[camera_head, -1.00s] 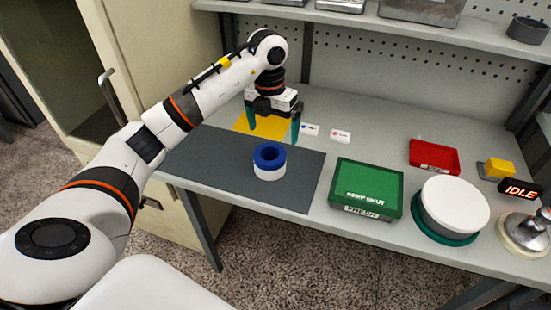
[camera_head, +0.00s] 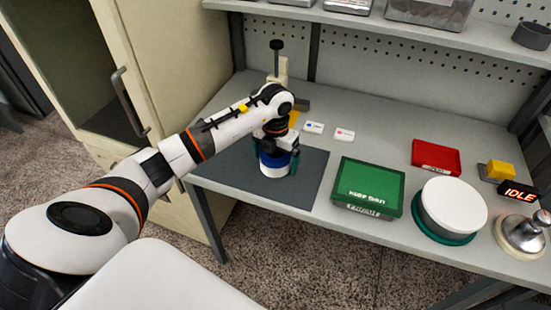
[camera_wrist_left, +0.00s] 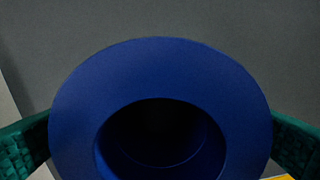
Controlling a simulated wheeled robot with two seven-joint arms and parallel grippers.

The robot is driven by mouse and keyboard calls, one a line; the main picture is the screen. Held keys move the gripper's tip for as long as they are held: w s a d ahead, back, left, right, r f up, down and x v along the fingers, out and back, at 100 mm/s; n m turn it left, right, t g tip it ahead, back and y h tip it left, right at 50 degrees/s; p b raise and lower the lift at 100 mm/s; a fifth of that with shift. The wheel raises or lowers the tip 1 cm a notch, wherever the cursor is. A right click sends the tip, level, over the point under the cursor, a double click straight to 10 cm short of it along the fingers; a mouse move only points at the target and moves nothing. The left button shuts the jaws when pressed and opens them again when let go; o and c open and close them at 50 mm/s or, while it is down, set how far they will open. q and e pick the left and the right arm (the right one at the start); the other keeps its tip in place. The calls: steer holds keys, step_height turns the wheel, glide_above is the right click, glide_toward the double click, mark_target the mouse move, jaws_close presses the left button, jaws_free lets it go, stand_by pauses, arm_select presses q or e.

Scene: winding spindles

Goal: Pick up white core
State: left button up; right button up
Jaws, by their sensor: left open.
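The white core (camera_head: 272,171) stands upright on the dark grey mat (camera_head: 310,172), with a blue ring-shaped top. My left gripper (camera_head: 277,164) points down over it, its green fingers open on either side. In the left wrist view the blue top (camera_wrist_left: 160,68) with its dark central hole fills the middle. The fingers sit at the left and right edges of that view; whether they touch the core cannot be told. My right gripper is not in view.
A green lidded box (camera_head: 368,187), a white round disc on a green base (camera_head: 453,205) and a red tray (camera_head: 436,157) stand to the right. Two small cards (camera_head: 344,135) lie behind. A beige post with a black knob (camera_head: 277,62) stands at the back left.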

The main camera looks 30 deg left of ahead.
arm_select(q)
steer(key=shift+f, duration=0.1)
steer(key=shift+c, duration=0.2)
steer(key=c, duration=0.9)
